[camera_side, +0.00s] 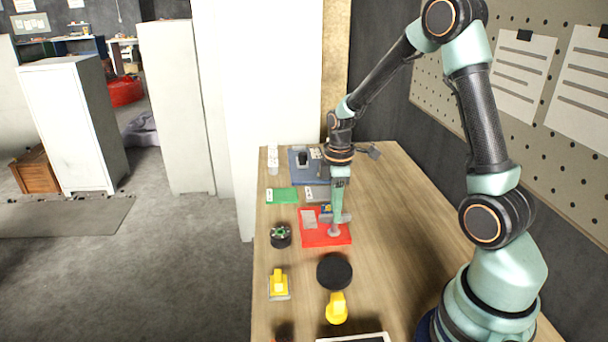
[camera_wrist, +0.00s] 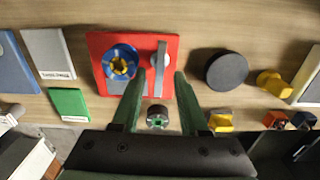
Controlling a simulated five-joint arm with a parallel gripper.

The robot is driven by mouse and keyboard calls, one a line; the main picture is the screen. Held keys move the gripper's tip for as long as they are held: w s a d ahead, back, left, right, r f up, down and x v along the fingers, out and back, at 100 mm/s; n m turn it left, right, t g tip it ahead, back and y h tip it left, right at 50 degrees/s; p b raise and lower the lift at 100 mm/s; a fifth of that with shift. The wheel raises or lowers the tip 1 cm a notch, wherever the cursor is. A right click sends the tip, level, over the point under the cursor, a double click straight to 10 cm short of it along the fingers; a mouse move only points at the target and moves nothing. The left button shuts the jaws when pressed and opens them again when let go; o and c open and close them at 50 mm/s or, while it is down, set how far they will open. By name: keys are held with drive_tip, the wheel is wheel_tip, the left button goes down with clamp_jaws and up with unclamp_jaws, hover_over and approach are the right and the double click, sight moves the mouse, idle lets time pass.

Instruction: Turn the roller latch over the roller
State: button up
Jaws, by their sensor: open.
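A red plate (camera_wrist: 98,45) lies on the table; it also shows in the side view (camera_side: 312,240). On it, in the wrist view, sit a blue roller (camera_wrist: 110,56) with a yellow centre and, to its right, a grey latch lever (camera_wrist: 160,62) that stands apart from the roller. My gripper (camera_wrist: 159,80) is open and empty, its fingertips over the plate on either side of the latch's lower end in the picture. I cannot tell whether a finger touches it. In the side view my gripper (camera_side: 340,212) hides part of the roller and latch.
A black disc (camera_wrist: 226,70) and a yellow piece (camera_wrist: 269,81) stand right of the plate. A green plate (camera_wrist: 68,103), a grey plate (camera_wrist: 48,52) and a blue board (camera_wrist: 14,65) lie left. A dark round knob (camera_side: 281,236) stands beside the red plate. The table's right side is clear.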

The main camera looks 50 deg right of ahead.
drive_tip(key=shift+f, duration=0.8)
clamp_jaws()
